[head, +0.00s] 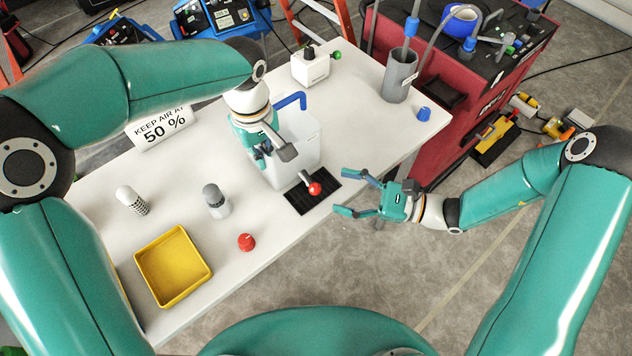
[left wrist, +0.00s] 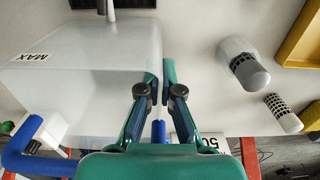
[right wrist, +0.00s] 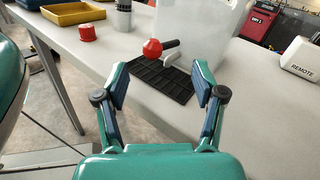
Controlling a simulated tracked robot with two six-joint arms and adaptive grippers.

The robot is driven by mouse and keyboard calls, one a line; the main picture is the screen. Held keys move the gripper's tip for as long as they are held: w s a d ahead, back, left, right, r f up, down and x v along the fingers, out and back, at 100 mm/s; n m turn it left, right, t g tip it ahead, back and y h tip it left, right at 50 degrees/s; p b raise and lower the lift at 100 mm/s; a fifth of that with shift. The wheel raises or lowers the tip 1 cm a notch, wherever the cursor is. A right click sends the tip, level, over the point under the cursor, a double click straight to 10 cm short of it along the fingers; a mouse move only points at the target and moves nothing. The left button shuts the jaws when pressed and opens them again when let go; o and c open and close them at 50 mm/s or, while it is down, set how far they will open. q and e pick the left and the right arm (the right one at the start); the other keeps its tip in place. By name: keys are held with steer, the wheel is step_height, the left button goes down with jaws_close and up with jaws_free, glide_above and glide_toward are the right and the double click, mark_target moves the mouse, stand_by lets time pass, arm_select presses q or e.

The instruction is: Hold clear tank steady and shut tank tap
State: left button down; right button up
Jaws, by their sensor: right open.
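The clear tank (head: 305,150) stands upright on the white table, with a blue pipe at its back. Its tap (right wrist: 171,60) has a lever ending in a red ball (head: 315,188), above a black drip mat (head: 300,203). My left gripper (head: 270,152) is at the tank's left side. In the left wrist view the tank (left wrist: 90,75) has its edge between the nearly closed fingers (left wrist: 160,85), which look shut on its wall. My right gripper (head: 344,192) is open and empty, just right of the tap. In the right wrist view the red ball (right wrist: 152,48) lies beyond the open fingers (right wrist: 160,85).
A yellow tray (head: 178,232), a red cap (head: 246,242) and two grey-and-white cylinders (head: 216,200) (head: 132,200) are on the left of the table. A remote box (head: 310,66), a grey cup (head: 399,77) and a blue cap (head: 424,114) are behind. A red cabinet (head: 440,140) stands at right.

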mark_target(316, 185)
steer(key=x, duration=0.6)
steer(key=shift+a, duration=0.3)
